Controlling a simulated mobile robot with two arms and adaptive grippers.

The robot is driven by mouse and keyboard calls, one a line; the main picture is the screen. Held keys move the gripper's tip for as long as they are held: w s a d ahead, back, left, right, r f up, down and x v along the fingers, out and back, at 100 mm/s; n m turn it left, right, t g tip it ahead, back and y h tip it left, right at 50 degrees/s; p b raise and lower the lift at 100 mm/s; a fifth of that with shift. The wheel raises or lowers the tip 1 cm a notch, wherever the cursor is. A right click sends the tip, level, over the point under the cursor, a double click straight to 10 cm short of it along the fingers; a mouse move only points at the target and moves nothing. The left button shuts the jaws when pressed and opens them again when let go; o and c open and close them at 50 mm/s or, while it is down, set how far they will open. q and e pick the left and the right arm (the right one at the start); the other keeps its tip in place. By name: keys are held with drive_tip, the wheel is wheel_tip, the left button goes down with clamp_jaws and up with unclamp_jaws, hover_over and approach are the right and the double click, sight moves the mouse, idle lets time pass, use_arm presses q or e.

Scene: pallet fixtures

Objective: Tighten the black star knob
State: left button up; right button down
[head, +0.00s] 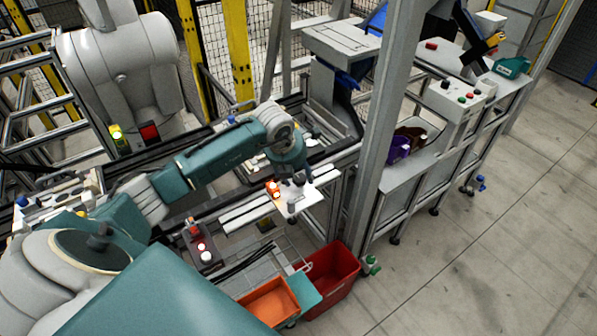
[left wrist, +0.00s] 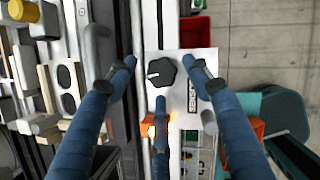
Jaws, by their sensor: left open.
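The black star knob (left wrist: 161,72) sits on a light panel (left wrist: 207,62) in the left wrist view. It has a white mark on its left side. My left gripper (left wrist: 160,78) is open. Its blue fingers stand left, right and below the knob in this view, with the knob visible between them; I see no finger clearly touching it. In the head view my left gripper (head: 292,166) points down over the small light panel (head: 292,208). The knob is hard to make out there among the fingers. My right gripper is not in view.
A lit orange item (head: 272,188) stands on the panel close to the fingers. A red bin (head: 333,280) and an orange tray (head: 270,302) are below. A grey post (head: 385,130) rises to the right. Open floor (head: 500,240) lies beyond.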

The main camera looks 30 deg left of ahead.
use_arm(q)
drive_tip(key=shift+w+f, duration=0.2)
drive_tip(key=shift+f, duration=0.45)
drive_tip(key=c, duration=1.1)
